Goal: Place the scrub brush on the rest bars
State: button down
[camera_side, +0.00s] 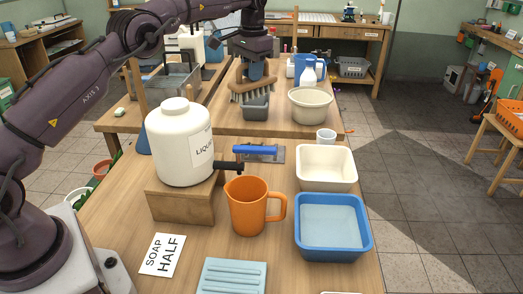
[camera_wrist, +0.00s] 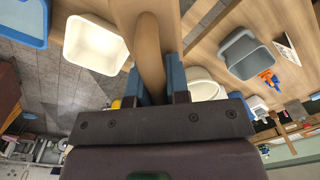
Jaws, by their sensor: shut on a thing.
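The scrub brush (camera_side: 252,90) has a wooden body and brown bristles that point down. My gripper (camera_side: 257,74) is shut on it and holds it above a small grey tub at the far part of the tables. In the wrist view, the brush's wooden body (camera_wrist: 150,45) passes between the blue fingers of my gripper (camera_wrist: 160,88). A light blue ribbed piece with raised bars (camera_side: 234,276) lies at the front edge of the near table, well apart from the brush. I cannot tell for certain that these are the rest bars.
A white jug (camera_side: 178,145) stands on a wooden block (camera_side: 180,203). An orange pitcher (camera_side: 247,207), a blue basin (camera_side: 334,253) and a cream basin (camera_side: 325,169) stand on the near table. The grey tub (camera_side: 257,108) and a cream bowl (camera_side: 310,108) are close to the brush.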

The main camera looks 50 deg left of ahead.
jog(key=s+a, duration=0.1)
jog(key=a, duration=0.4)
notch_tip(320, 180, down, 21)
dwell(0.4)
jog(key=shift+f, duration=0.2)
jog(key=c, duration=1.1)
grip_release()
jog(key=shift+r, duration=0.15)
